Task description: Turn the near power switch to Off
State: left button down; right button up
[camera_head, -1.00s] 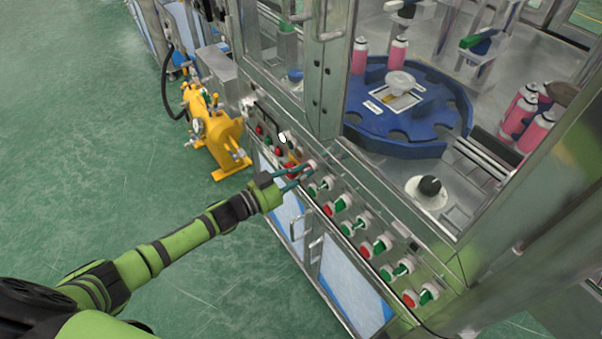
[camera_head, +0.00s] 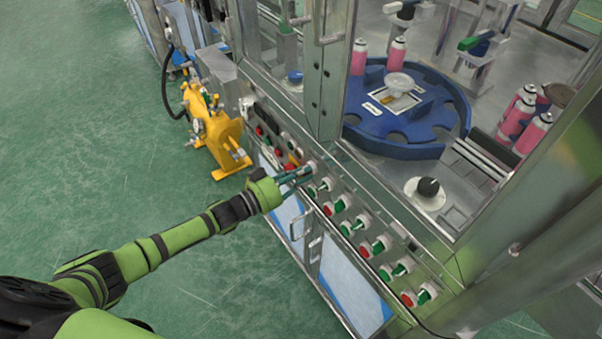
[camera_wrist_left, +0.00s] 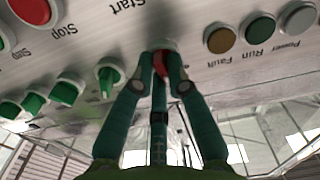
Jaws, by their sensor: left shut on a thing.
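My left gripper (camera_head: 308,170) reaches in from the left to the sloped control panel on the front of the machine. My right gripper is in neither view.
A row of green and red knobs (camera_head: 345,228) runs along the panel to the right of the gripper. Indicator lamps marked Power, Run and Fault (camera_wrist_left: 260,29) sit beside the held knob. A yellow device (camera_head: 222,140) stands on the floor at left.

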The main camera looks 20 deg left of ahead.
pick_arm(q)
jog(key=n, duration=0.4)
dwell(0.6)
jog(key=c, duration=1.2)
grip_release()
jog(key=v, duration=1.2)
